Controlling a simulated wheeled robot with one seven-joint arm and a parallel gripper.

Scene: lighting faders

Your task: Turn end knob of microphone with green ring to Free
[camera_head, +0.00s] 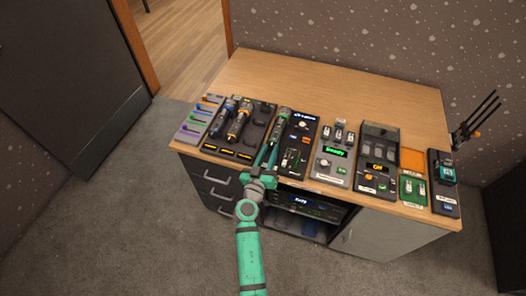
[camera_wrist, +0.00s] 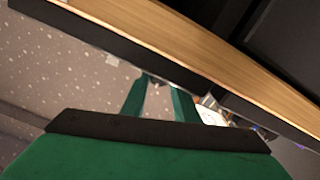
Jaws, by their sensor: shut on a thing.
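The microphone with the green ring (camera_head: 281,120) lies in the dark holder on the desk, the rightmost of three microphones. My gripper (camera_head: 268,153) reaches up from the desk's front edge to this microphone's near end. Its fingers are shut on the end knob, which the fingers mostly hide in the head view. In the wrist view, my gripper (camera_wrist: 158,90) shows its two green fingers apart, with a small dark piece at their tips. The knob's marks, including Free, cannot be read.
The blue-ringed microphone (camera_head: 223,117) and the orange-ringed microphone (camera_head: 238,124) lie close on the left. A black panel (camera_head: 299,145) stands close on the right, with more control boxes beyond. The desk's back (camera_head: 330,85) is clear.

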